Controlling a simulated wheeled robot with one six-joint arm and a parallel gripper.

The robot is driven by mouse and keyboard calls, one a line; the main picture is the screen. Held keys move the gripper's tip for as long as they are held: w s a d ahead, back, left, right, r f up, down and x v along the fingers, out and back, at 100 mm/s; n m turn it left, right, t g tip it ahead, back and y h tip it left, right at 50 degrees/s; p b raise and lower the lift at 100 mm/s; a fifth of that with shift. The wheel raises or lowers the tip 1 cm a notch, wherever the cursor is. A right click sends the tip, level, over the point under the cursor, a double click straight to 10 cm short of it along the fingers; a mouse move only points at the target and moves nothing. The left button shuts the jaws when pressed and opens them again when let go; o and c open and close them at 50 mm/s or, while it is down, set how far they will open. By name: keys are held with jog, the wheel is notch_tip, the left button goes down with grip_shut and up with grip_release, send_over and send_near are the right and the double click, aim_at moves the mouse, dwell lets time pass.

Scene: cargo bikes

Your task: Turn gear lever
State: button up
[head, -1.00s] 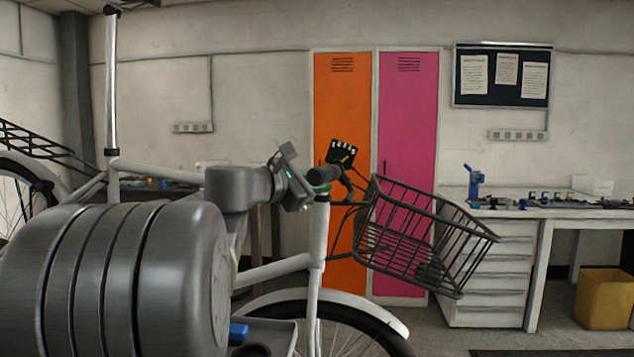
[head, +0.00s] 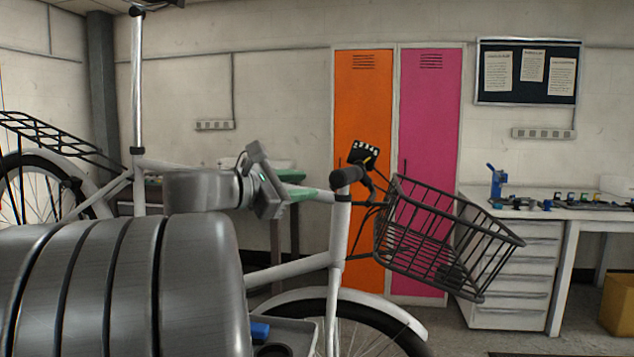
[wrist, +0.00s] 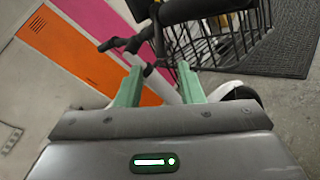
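The gear lever (head: 369,161) is a small yellow pointer on a black plate with white marks (head: 365,149), by the handlebar of a white bike. A dark handlebar grip (head: 347,177) is just in front of it. My gripper (head: 312,193) is left of the grip, with its green fingers pointing right towards the handlebar. In the wrist view my gripper (wrist: 158,75) has its two green fingers apart with nothing held between them. Dark handlebar parts (wrist: 130,44) lie beyond the fingertips there. I cannot make out the lever in the wrist view.
A black wire basket (head: 445,240) hangs at the bike's front, right of the handlebar. The white frame and front wheel (head: 350,325) are below. Orange (head: 362,100) and pink (head: 430,130) lockers stand behind. A white workbench (head: 515,260) is at the right.

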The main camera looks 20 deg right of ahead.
jog(key=shift+v, duration=1.65)
jog(key=b+x, duration=0.1)
jog(key=x, duration=1.3)
jog(key=shift+f+b, duration=0.1)
jog(key=shift+b, duration=0.25)
jog(key=shift+s, duration=0.1)
jog(key=shift+a+r, duration=0.1)
jog(key=shift+r, duration=0.15)
